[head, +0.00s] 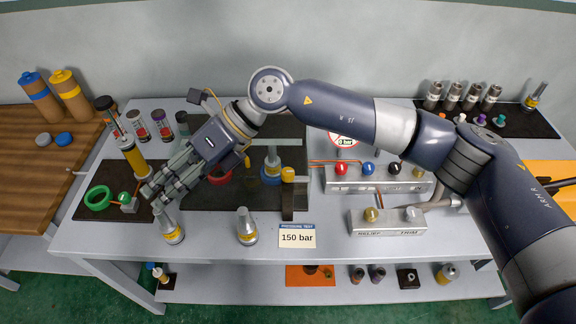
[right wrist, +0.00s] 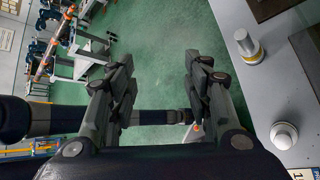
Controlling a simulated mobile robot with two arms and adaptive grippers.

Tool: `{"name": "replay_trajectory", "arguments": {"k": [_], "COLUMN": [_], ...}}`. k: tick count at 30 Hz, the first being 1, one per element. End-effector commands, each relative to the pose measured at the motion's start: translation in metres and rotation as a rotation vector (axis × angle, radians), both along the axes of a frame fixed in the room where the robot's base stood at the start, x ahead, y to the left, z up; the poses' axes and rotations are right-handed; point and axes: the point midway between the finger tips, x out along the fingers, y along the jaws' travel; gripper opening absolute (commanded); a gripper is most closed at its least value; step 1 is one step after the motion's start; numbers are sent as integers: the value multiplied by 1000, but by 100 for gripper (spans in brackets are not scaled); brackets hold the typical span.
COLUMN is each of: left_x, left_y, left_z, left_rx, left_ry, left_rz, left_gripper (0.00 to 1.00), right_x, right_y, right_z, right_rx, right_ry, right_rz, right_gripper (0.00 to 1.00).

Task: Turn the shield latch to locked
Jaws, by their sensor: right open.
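My right gripper (head: 160,190) reaches over the left part of the bench, its fingers pointing down and left near the front edge. In the right wrist view its fingers (right wrist: 158,65) are apart with nothing between them, only green floor beyond. What looks like the shield, a clear panel over the dark plate (head: 210,195), is partly hidden by my gripper and arm. A yellow knob (head: 288,174) sits at its right by a dark post (head: 287,205) and may be the latch; I cannot tell its setting. My right gripper is well left of this knob. My left gripper is not seen.
Two silver fittings (head: 173,232) (head: 246,228) stand near the bench's front edge, one just below my fingers. A 150 bar card (head: 297,236) stands in front. A green ring (head: 98,197) lies left. Valve manifolds (head: 378,180) stand right. My right arm spans the bench.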

Motion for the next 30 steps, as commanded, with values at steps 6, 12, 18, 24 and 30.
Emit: {"name": "replay_trajectory", "arguments": {"k": [6,12,18,24,30], "left_x": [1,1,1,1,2], "left_y": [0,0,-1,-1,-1], "left_z": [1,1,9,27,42], "left_rx": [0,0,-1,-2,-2], "left_ry": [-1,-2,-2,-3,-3], "left_rz": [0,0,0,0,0], "left_gripper": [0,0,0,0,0], "right_x": [89,131,136,135,135], "right_y": [-116,-187,-198,-197,-197], "right_z": [-30,-12,-19,-53,-89], "right_rx": [-572,-851,-895,-892,-890], "right_ry": [-300,-393,-400,-399,-400], "right_rz": [32,-6,-12,-11,-10], "right_gripper": [46,46,46,46,46]}}
